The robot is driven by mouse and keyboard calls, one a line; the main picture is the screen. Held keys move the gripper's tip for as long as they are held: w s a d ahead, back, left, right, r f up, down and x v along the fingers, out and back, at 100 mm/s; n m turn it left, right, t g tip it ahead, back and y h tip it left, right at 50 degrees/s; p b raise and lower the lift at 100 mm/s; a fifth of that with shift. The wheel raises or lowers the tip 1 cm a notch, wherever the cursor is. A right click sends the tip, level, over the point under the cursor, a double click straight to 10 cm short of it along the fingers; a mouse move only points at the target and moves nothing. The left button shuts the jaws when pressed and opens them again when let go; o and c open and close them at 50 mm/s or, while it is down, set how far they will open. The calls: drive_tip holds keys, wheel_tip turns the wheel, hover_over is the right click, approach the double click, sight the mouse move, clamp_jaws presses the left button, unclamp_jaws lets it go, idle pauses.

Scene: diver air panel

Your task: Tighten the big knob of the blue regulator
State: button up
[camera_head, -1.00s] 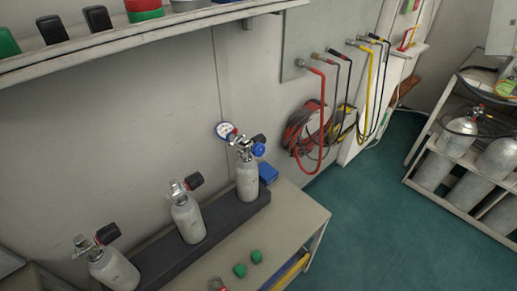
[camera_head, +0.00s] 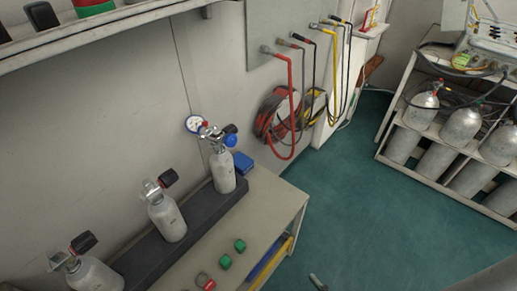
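A regulator with a round blue part (camera_head: 231,141) sits on the valve of the farthest of three grey bottles (camera_head: 223,172). A black knob (camera_head: 230,129) shows just above the blue part, and a white-faced gauge (camera_head: 193,124) hangs to the left by the wall. Which part is the big knob, and how tight it is, is too small to tell. The bottle stands upright in a dark holder (camera_head: 205,210) on the bench. My gripper is not recognisable in this view.
Two more bottles (camera_head: 167,218) with black knobs stand nearer in the holder. Coiled hoses (camera_head: 275,115) hang on the wall. A cylinder rack (camera_head: 405,130) stands right; green floor (camera_head: 370,210) lies between.

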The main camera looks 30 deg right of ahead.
drive_tip(key=w+d+n, duration=0.1)
drive_tip(key=w+d, duration=0.1)
drive_tip(key=w, duration=0.8)
drive_tip(key=n+y, duration=0.6)
drive_tip(key=n, duration=0.4)
approach(233, 141)
drive_tip(key=shift+x, duration=5.35)
